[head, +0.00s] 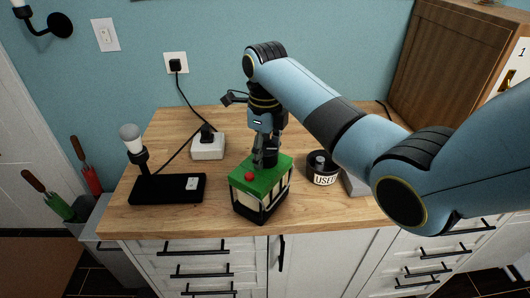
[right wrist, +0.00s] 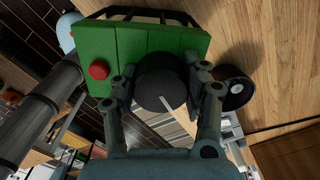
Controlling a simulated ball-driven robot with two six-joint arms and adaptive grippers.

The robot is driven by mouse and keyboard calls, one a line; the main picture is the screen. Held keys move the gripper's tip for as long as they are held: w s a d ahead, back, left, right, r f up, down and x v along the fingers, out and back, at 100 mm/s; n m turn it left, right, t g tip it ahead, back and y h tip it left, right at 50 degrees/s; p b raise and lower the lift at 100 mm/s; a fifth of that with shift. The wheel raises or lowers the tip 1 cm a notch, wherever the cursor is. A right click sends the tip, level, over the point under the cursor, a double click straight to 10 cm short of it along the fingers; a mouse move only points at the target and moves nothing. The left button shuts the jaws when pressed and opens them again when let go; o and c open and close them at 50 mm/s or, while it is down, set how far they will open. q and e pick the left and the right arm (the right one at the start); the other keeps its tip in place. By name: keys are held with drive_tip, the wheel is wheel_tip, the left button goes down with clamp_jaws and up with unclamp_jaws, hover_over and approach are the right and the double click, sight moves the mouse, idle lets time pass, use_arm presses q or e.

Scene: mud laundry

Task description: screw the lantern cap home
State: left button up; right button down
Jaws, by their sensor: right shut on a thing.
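The lantern (head: 250,203) stands upright near the front of the wooden counter, with a green top, a red button and a dark cage around pale sides. Its green top (right wrist: 130,42) also shows in the right wrist view. The round black cap (right wrist: 160,82) with a pale line mark sits at the green top's edge. My right gripper (head: 265,160) points down onto the lantern top, and in the right wrist view its fingers (right wrist: 160,95) are shut on the cap from both sides. Whether the cap is fully seated is hidden. My left gripper is not in view.
A black round container marked "USED" (head: 323,170) stands right of the lantern. A black base with a bulb (head: 168,188) is on the left, and a white socket box (head: 207,147) with a cable behind. The counter's front edge is close to the lantern.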

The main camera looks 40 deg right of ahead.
drive_tip(key=shift+s+f, duration=0.4)
drive_tip(key=shift+f, duration=0.15)
drive_tip(key=m, duration=0.3)
drive_tip(key=c, duration=0.9)
unclamp_jaws()
drive_tip(key=o, duration=0.3)
drive_tip(key=shift+w+d+f, duration=0.1)
drive_tip(key=shift+w+f, duration=0.05)
drive_tip(key=shift+w, duration=0.1)
drive_tip(key=shift+o, duration=0.2)
drive_tip(key=shift+s, duration=0.15)
drive_tip(key=c, duration=0.4)
